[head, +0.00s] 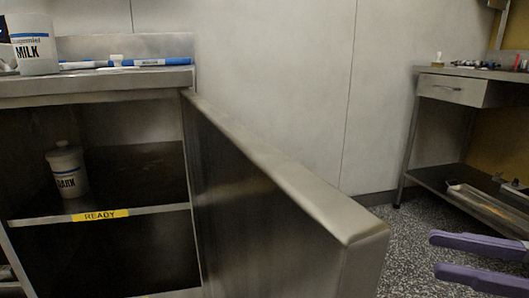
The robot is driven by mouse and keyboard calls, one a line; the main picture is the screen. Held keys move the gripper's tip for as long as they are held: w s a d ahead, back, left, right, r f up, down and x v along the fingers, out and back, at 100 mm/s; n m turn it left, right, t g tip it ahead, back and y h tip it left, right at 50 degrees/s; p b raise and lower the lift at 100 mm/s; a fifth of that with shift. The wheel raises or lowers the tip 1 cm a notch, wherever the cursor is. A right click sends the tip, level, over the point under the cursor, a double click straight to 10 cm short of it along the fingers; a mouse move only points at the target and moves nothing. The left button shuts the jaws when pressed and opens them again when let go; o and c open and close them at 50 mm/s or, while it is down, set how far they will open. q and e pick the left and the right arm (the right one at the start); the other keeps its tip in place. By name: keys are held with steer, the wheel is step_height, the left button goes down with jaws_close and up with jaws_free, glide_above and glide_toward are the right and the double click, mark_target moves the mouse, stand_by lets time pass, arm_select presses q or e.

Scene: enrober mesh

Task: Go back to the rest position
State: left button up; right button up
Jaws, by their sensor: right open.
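My right gripper (478,262) is at the lower right edge of the head view. Its two purple fingers are apart, with nothing between them. It is to the right of the open cabinet door (285,180) and clear of it in the picture. My left gripper is not in the head view.
The door stands out from the steel cabinet (95,87). A milk jar (35,45) and blue-white tools (150,62) are on top. A workbench (470,72) is at right, with speckled floor between.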

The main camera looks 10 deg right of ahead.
steer(key=w+a+r+m+t+h+p, duration=0.15)
steer(key=a+r+m+h+p, duration=0.35)
steer(key=r+p, duration=0.5)
steer(key=w+a+r+m+h+p, duration=0.25)
steer(key=r+h+p, duration=0.45)
steer(key=p, duration=0.6)
steer(key=s+a+r+m+g+h+p, duration=0.25)
steer(key=s+r+g+p, duration=0.65)
steer(key=s+r+p, duration=1.05)
step_height(320, 180, up, 36)
steer(key=w+p, duration=0.1)
steer(key=p, duration=3.3)
steer(key=shift+w+d+f+p, duration=0.2)
steer(key=shift+w+d+p, duration=0.1)
steer(key=shift+p, duration=0.1)
